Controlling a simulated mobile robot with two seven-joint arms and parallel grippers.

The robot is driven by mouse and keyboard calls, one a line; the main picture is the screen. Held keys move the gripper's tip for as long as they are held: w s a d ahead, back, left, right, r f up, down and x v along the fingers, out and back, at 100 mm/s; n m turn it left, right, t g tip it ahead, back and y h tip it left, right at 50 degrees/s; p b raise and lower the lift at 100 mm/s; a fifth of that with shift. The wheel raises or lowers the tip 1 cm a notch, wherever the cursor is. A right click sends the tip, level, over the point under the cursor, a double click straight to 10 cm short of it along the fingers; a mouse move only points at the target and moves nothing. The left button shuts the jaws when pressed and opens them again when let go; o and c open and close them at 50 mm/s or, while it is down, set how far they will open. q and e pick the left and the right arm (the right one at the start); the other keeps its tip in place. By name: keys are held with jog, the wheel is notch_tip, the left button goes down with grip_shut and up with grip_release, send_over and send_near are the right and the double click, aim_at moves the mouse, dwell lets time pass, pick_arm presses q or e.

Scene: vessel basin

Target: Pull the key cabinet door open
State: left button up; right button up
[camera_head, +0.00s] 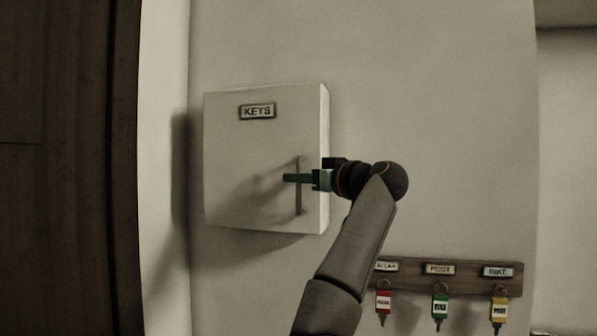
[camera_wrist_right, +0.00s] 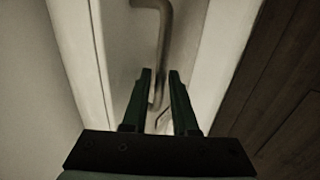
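The white key cabinet (camera_head: 255,150) hangs on the wall left of centre in the head view, with a "KEYS" plate (camera_head: 257,111) on its door. The door looks shut. An upright metal bar handle (camera_head: 299,202) is near the door's right edge; it also shows in the right wrist view (camera_wrist_right: 164,30). My right gripper (camera_head: 300,179) reaches in from the right at the handle's mid-height. In the wrist view its two fingers (camera_wrist_right: 160,80) stand apart with the bar between them, nearer the left finger; a gap shows on the right. My left gripper is out of view.
A wooden key rack (camera_head: 450,276) with red, green and yellow tagged keys is at lower right, beside my right arm. A dark wooden door or panel (camera_head: 55,160) stands at far left.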

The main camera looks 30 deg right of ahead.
jog(key=shift+w, duration=0.2)
jog(key=shift+c, duration=0.3)
grip_shut()
dwell(1.0)
